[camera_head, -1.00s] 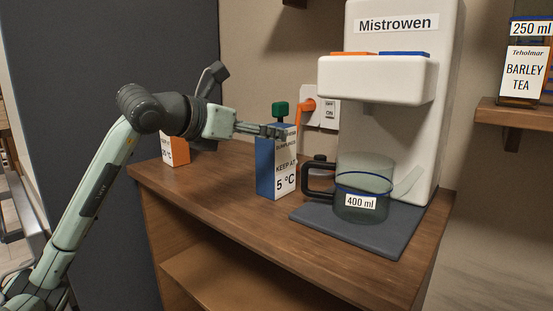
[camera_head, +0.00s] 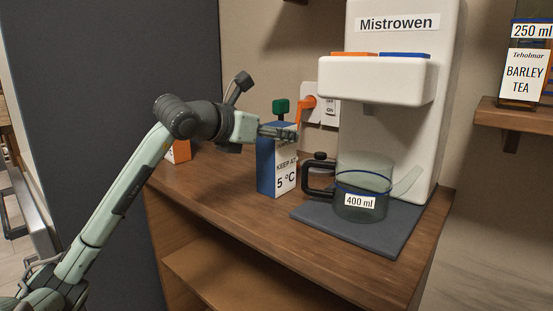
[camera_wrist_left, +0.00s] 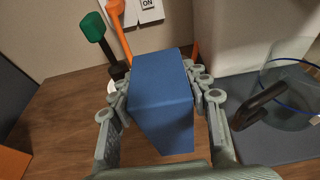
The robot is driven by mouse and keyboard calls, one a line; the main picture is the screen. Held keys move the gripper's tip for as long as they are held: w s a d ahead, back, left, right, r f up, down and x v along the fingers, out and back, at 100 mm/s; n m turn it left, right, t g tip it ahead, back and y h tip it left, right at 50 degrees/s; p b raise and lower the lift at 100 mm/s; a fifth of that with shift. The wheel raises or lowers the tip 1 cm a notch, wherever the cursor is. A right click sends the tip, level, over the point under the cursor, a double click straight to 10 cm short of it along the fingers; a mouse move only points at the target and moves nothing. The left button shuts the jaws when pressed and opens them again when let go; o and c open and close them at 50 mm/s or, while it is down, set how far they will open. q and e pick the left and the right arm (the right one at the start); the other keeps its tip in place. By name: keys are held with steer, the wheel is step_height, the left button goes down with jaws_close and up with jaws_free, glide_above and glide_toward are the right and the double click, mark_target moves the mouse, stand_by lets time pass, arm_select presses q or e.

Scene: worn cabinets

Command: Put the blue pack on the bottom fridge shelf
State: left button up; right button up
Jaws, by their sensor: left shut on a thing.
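The blue pack (camera_head: 267,172) stands upright on the wooden cabinet top, its white side reading "KEEP AT 5 °C". My left gripper (camera_head: 290,133) is at its upper part, with the arm reaching in from the left. In the left wrist view the blue pack (camera_wrist_left: 162,95) sits between the two fingers of my left gripper (camera_wrist_left: 160,90), which are shut on its sides. No fridge shelf can be made out. My right gripper is not in view.
A white Mistrowen machine (camera_head: 395,80) and a glass jug (camera_head: 362,188) on a dark mat (camera_head: 385,237) stand right of the pack. An orange pack (camera_head: 181,151) is behind my arm. A green-topped lever (camera_head: 280,107) and wall switch plate (camera_head: 330,105) are behind.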

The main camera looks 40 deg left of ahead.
arm_select(q)
jaws_close()
steer(key=shift+r, duration=0.15)
